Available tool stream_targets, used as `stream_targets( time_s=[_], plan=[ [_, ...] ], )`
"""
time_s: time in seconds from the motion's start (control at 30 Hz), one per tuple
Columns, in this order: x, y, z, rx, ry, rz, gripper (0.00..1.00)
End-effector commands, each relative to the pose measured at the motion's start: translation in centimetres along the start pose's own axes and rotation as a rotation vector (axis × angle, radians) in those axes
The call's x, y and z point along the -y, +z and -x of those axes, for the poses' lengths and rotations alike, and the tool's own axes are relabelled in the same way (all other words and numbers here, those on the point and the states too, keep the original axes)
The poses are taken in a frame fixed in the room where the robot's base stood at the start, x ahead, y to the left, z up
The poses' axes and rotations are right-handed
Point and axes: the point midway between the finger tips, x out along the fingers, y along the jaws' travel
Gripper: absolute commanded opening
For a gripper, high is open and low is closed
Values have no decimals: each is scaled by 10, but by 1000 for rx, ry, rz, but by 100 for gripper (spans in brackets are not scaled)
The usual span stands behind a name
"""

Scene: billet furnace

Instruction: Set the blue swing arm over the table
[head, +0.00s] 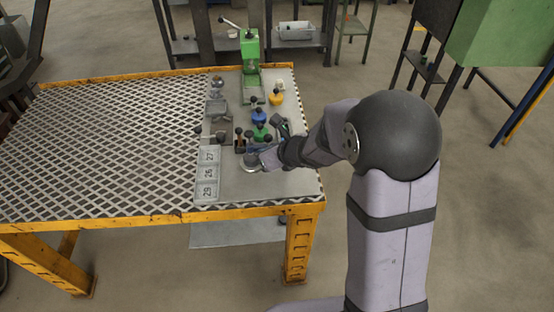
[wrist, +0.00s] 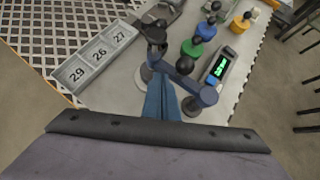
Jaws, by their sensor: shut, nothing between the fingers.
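The blue swing arm (wrist: 192,79) is a dark blue bar just ahead of my gripper in the wrist view. It has a round dark knob (wrist: 185,65) near its middle and a rounded blue end (wrist: 208,95) at the right. In the head view the table (head: 110,145) has a mesh top and yellow frame, and my forearm hides part of the swing arm.
A grey tray (wrist: 97,57) marked 29, 26 and 27 lies left. Blue (wrist: 206,29), green (wrist: 191,48) and yellow (wrist: 238,24) knobbed pieces stand beyond, beside a green-lit display (wrist: 220,66). A green press (head: 250,50) stands at the back. The left mesh is clear.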

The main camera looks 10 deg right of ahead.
Motion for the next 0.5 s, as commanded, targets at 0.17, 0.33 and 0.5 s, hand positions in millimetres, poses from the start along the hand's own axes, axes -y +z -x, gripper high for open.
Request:
stream_targets(
  time_s=[0.17, 0.33, 0.5],
  plan=[
    [0, 3, 0, 6, 2, 1, 0],
    [-1, 3, 0, 7, 2, 1, 0],
    [-3, -2, 3, 6, 2, 1, 0]
  ],
)
